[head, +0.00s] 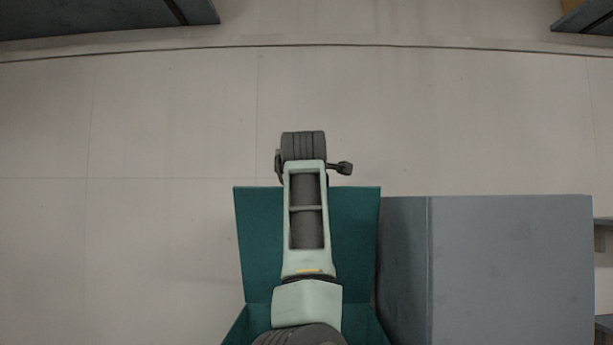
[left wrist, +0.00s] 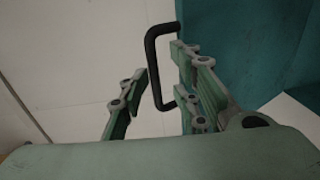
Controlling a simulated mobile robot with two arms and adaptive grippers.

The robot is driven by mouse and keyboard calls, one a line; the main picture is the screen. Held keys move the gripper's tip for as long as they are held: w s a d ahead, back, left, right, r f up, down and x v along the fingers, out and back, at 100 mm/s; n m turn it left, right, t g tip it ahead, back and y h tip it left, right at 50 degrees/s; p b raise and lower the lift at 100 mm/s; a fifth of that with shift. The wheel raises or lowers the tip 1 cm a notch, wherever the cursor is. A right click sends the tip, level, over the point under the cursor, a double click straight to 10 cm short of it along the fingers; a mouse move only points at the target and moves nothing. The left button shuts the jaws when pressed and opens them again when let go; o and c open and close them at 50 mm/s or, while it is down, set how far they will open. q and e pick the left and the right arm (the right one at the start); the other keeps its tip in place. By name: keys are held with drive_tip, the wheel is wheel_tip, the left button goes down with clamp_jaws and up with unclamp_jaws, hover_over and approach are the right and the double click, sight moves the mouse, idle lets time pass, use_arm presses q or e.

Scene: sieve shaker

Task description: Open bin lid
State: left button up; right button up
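The teal bin (head: 378,330) stands at the bottom of the head view, mostly cut off or hidden by my arm. Its teal lid (head: 258,245) appears swung up from the bin's far edge. My arm lies over the lid's middle and hides part of it. In the left wrist view, the lid panel (left wrist: 245,45) fills the upper right, with a black bar handle (left wrist: 152,65) at its edge. My left gripper (left wrist: 160,78) is open, with the handle's bar between or just past its fingertips. Contact cannot be told. My right gripper is in neither view.
A grey box-like unit (head: 510,270) stands close to the bin's right side. Dark grey furniture (head: 100,15) shows at the upper left, and more at the upper right corner. The pale floor (head: 150,130) is clear left of and beyond the bin.

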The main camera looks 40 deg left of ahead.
use_arm(q)
drive_tip(key=shift+w+a+f, duration=0.1)
drive_tip(key=shift+w+f, duration=0.1)
drive_tip(key=shift+s, duration=0.15)
drive_tip(key=v, duration=1.2)
drive_tip(key=shift+r, duration=0.1)
drive_tip(key=shift+c, duration=0.3)
